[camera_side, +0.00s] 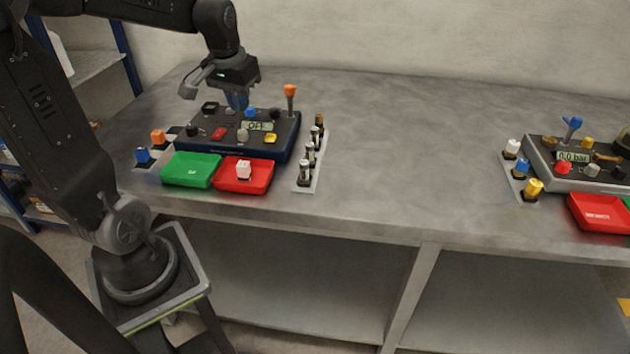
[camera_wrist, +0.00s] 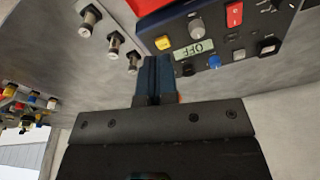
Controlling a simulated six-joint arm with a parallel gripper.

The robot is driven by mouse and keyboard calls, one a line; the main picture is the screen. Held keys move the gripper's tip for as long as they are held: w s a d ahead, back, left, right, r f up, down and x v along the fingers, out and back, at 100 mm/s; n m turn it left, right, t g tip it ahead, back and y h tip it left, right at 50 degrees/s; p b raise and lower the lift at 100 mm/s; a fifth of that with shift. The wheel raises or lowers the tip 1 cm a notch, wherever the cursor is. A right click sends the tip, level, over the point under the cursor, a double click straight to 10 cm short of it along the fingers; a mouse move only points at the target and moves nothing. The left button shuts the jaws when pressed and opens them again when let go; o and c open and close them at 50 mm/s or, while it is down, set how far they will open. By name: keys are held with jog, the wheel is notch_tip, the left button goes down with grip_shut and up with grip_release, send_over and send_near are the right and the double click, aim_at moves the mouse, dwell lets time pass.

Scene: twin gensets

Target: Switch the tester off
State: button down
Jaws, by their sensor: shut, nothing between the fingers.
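The tester (camera_side: 283,143) is a dark blue box on the bench, left of centre in the side view. Its small display (camera_side: 257,126) reads OFF. A red rocker switch (camera_wrist: 234,14) shows on its panel in the wrist view, along with a yellow button (camera_wrist: 163,43), a blue knob (camera_wrist: 215,62) and several black and grey controls. My gripper (camera_side: 238,104) is shut and empty, pointing down over the back part of the tester. In the wrist view my gripper (camera_wrist: 153,66) shows its blue fingers together beside the display; whether they touch the panel I cannot tell.
A green tray (camera_side: 192,184) and a red tray (camera_side: 260,189) holding a white block sit in front of the tester. An orange-topped post (camera_side: 290,92) rises at its back right. A strip with several cylinders (camera_side: 305,180) stands to the right. The bench middle is clear.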

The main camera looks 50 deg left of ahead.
jog(key=s+d+r+m+t, duration=0.1)
jog(key=s+d+m+t, duration=0.1)
jog(key=d, duration=0.7)
jog(key=s+d+r+m+t+h, duration=0.1)
jog(key=s+d+m+t, duration=0.1)
jog(key=s+d, duration=0.4)
jog(key=d+m, duration=0.1)
jog(key=d, duration=0.2)
jog(key=shift+s+d+r+m, duration=0.15)
jog(key=shift+s+d+m, duration=0.15)
jog(key=shift+d+m, duration=0.1)
jog(key=w+a+r+n+g+y, duration=0.1)
jog(key=w+a+n+g, duration=0.1)
jog(key=w+a+n, duration=0.35)
jog(key=w+a+r+n+g, duration=0.1)
jog(key=w+a+r+n, duration=0.15)
jog(key=a+n, duration=0.55)
jog(key=a+f+n+g+h, duration=0.1)
jog(key=a+f+n+g, duration=0.1)
jog(key=a+n, duration=1.1)
jog(key=a+f, duration=0.1)
jog(key=a, duration=0.6)
jog(key=shift+f+g, duration=0.3)
jog(key=shift+a+n, duration=0.1)
jog(key=shift+n, duration=0.15)
